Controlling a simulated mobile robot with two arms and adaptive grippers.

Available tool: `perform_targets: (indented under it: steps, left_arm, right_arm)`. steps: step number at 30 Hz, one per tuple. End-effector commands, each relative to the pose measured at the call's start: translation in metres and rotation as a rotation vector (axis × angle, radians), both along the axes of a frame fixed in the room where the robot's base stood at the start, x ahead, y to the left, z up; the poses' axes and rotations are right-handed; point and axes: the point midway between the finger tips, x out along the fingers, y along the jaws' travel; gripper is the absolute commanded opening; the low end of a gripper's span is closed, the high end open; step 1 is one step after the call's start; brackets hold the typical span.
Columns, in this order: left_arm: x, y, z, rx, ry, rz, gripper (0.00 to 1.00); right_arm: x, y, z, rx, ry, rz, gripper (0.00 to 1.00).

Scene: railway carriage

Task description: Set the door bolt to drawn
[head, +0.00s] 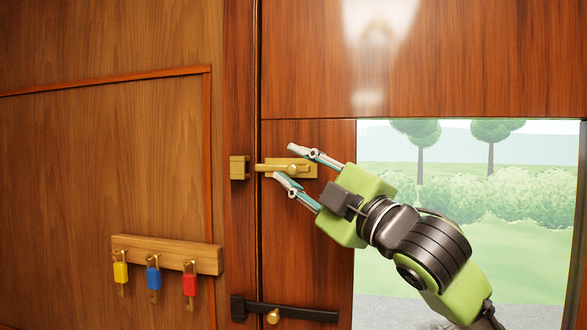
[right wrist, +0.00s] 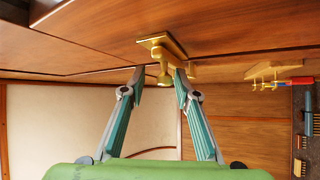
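The brass door bolt (head: 305,171) sits on the wooden door, left of the window. In the right wrist view the knob (right wrist: 164,78) shows between the open fingertips, nearer the right one; contact cannot be told. My left gripper is not in view.
A dark lower latch (head: 300,313) with a brass knob is below on the door. The window (head: 470,220) is to the right, behind my right arm.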

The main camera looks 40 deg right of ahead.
Motion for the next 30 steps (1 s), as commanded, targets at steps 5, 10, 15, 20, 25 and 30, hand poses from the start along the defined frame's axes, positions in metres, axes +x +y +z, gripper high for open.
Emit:
perform_targets:
  steps: [5,10,15,20,25,30]
  left_arm:
    - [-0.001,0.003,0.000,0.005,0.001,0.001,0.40]
    - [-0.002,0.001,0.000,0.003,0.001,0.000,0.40]
    - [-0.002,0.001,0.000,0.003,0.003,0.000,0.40]
    - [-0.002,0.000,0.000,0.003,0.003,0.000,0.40]
    - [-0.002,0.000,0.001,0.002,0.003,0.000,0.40]
    - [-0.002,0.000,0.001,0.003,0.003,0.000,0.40]
  right_arm:
    - [0.000,0.000,0.002,0.000,0.001,-0.001,0.29]
    - [0.000,0.000,0.013,0.001,0.000,0.000,0.29]
    - [-0.002,0.000,0.032,0.002,-0.007,-0.001,0.29]
    - [-0.004,-0.001,0.051,0.002,-0.017,-0.003,0.30]
    - [-0.006,-0.002,0.073,0.004,-0.023,-0.005,0.51]
    - [-0.005,-0.001,0.089,0.003,-0.016,-0.004,0.29]
